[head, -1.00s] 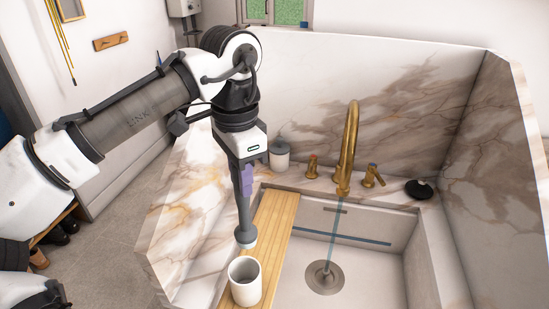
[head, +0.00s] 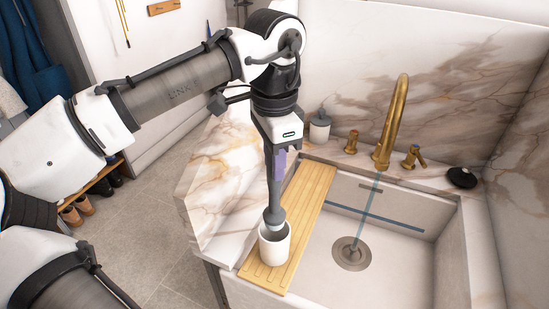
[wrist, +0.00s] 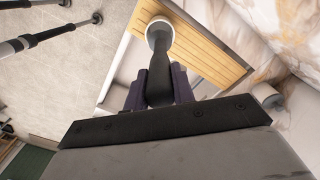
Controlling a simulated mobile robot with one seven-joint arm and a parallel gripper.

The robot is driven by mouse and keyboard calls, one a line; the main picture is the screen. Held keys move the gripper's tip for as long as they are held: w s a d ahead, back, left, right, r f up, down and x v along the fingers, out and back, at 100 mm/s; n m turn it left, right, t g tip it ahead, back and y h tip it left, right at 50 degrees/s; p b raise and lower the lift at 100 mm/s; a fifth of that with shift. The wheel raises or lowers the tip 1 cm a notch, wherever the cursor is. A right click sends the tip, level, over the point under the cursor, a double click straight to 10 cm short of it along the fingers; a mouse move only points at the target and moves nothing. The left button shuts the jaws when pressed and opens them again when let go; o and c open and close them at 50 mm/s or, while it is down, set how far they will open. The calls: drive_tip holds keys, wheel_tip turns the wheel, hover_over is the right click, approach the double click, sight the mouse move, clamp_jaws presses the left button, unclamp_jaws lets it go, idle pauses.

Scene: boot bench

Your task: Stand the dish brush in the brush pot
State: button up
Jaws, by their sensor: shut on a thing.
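The white brush pot (head: 275,247) stands upright on the wooden board. The brush head is at the pot's mouth, its lower part hidden by the pot wall. I cannot tell whether it touches the bottom. In the wrist view, the purple fingers (wrist: 158,88) flank the dark handle (wrist: 159,62), which runs to the white pot rim (wrist: 166,19).
The ribbed wooden board (head: 312,200) lies along the sink's left side. A brass tap (head: 398,110), a grey jar (head: 320,127) and a black round item (head: 461,177) stand along the back ledge.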

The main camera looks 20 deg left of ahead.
sight(275, 199)
drive_tip(key=shift+f+b, duration=1.55)
drive_tip(key=shift+f, duration=2.2)
drive_tip(key=shift+f+b, duration=0.45)
drive_tip(key=shift+f, duration=0.9)
drive_tip(key=o, duration=1.1)
drive_tip(key=shift+c, duration=0.2)
drive_tip(key=shift+r, duration=0.1)
wheel_tip(275, 199, up, 14)
drive_tip(key=shift+f, duration=0.15)
drive_tip(key=shift+f, duration=0.1)
